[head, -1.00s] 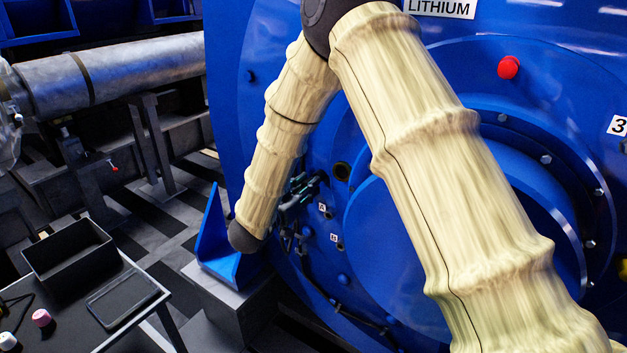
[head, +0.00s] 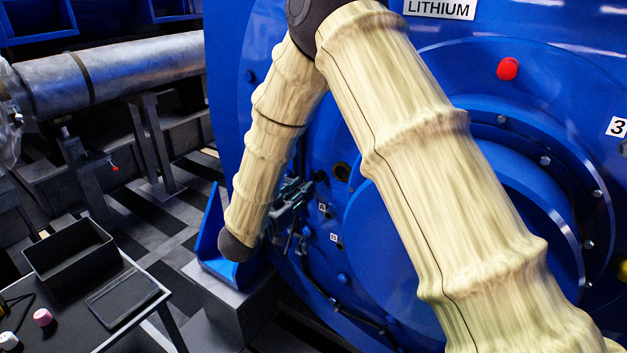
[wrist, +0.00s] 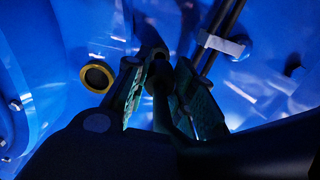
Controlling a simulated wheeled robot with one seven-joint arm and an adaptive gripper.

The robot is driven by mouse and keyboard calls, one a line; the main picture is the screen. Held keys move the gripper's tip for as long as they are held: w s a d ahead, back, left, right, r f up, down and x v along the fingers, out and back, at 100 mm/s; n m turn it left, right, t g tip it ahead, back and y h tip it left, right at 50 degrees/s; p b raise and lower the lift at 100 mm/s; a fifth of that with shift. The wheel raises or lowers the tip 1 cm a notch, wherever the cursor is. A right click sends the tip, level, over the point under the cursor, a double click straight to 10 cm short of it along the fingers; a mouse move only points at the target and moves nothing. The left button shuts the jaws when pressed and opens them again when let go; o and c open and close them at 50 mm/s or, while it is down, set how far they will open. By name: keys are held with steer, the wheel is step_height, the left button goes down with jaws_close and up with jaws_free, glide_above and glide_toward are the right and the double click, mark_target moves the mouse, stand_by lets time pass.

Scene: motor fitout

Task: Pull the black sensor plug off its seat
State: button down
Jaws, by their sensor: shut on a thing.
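My gripper (head: 291,194) is beside the blue motor face (head: 325,270) in the head view, left of the labels A and B. In the wrist view my gripper (wrist: 166,72) has its green-padded fingers closed around a dark piece, the black sensor plug (wrist: 159,84). A dark cable-like shape runs from it toward the camera. The plug is mostly hidden by the fingers and deep shadow. I cannot tell whether it touches its seat.
A brass-rimmed round hole (wrist: 97,77) is left of the fingers in the wrist view. A blue bracket (head: 213,232) stands on a grey block below my wrist. A black open bin (head: 70,256) and flat tray (head: 122,298) are on the table at lower left.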

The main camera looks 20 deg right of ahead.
steer(key=shift+s+a, duration=0.35)
steer(key=shift+a, duration=0.15)
steer(key=p+v, duration=0.4)
steer(key=v, duration=1.8)
stand_by(1.2)
steer(key=shift+d, duration=0.1)
